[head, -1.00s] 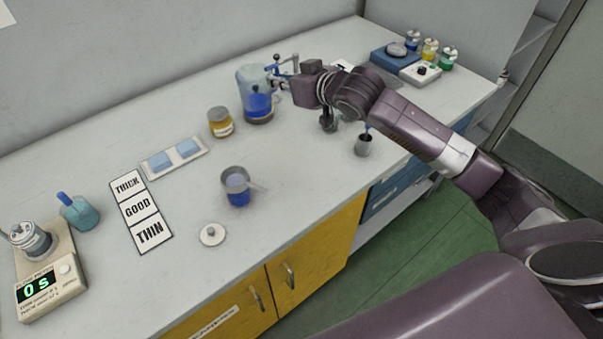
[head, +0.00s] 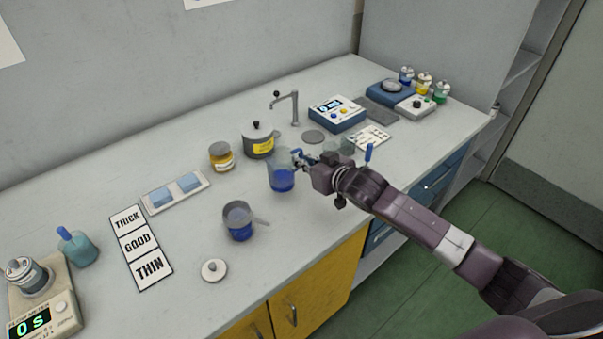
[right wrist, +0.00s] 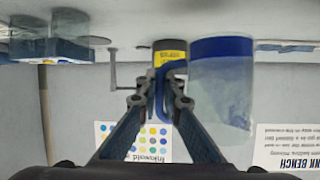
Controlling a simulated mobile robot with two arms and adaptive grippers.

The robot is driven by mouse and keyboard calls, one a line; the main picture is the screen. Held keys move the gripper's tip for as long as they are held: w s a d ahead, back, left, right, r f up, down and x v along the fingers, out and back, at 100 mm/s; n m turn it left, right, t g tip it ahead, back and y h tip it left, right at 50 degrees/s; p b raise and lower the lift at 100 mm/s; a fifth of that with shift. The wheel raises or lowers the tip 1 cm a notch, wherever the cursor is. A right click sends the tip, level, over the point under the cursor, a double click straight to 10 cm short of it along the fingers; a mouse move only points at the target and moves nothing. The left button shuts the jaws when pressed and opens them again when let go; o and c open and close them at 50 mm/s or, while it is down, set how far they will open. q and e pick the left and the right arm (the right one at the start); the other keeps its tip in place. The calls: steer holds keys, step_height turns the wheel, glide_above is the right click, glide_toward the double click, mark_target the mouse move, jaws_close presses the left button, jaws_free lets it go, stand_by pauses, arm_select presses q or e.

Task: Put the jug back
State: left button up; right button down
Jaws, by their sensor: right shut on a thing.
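The jug (head: 281,176) is clear with blue liquid in its lower part. It is upright over the front middle of the bench, between the amber jar and my right arm. My right gripper (head: 303,160) is shut on its blue handle, on the jug's right side. In the right wrist view, which is upside down, the fingers (right wrist: 162,92) pinch the handle and the jug (right wrist: 222,85) stands beside them. I cannot tell whether its base touches the bench. My left gripper is not in view.
A dark lidded pot (head: 258,141) and amber jar (head: 221,157) stand behind the jug. A tap (head: 292,105) and blue device (head: 337,113) are farther back. Bench (head: 195,229) is bare beside the cards.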

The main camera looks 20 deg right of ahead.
steer(key=shift+f, duration=2.4)
steer(key=shift+f, duration=0.15)
steer(key=c, duration=2.1)
jaws_free()
steer(key=shift+r, duration=0.2)
steer(key=v, duration=1.2)
